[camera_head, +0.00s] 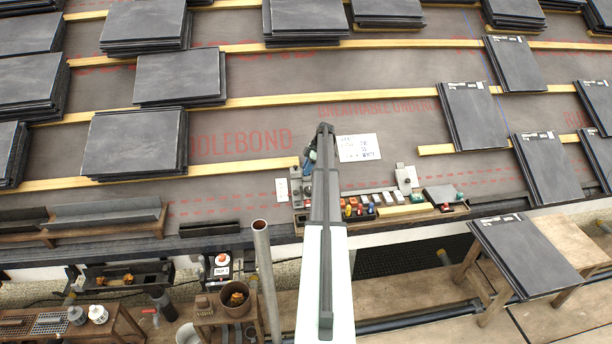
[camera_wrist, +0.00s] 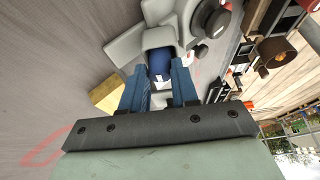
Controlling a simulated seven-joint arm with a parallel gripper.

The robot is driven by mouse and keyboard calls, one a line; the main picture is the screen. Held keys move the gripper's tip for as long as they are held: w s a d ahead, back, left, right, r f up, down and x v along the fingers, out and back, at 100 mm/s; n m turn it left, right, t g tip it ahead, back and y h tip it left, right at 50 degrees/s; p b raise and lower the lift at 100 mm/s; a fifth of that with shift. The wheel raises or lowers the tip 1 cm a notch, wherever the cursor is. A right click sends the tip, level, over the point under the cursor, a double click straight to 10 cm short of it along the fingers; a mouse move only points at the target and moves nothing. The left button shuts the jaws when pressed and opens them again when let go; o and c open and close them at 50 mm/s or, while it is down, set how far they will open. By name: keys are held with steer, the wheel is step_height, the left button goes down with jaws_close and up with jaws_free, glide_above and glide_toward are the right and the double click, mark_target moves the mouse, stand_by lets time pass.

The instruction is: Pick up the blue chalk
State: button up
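A dark blue cylinder with a white mark (camera_wrist: 158,62), which looks like the blue chalk, shows in the wrist view. Its upper end meets a grey body (camera_wrist: 128,42). My gripper (camera_wrist: 160,80) has its two blue fingers on either side of the cylinder's lower part. I cannot tell whether they touch it. In the head view my arm hides most of this spot; a small blue and dark patch (camera_head: 309,160) shows beside the arm's end, too small to make out.
A wooden tray (camera_head: 425,215) with small coloured items lies below the arm's end in the head view. A white notice (camera_head: 358,148) lies to the right. Slate stacks (camera_head: 137,142) and wooden battens (camera_head: 240,172) cover the roof. A round dark knob (camera_wrist: 210,18) is close to the fingers.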

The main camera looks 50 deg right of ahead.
jaws_close()
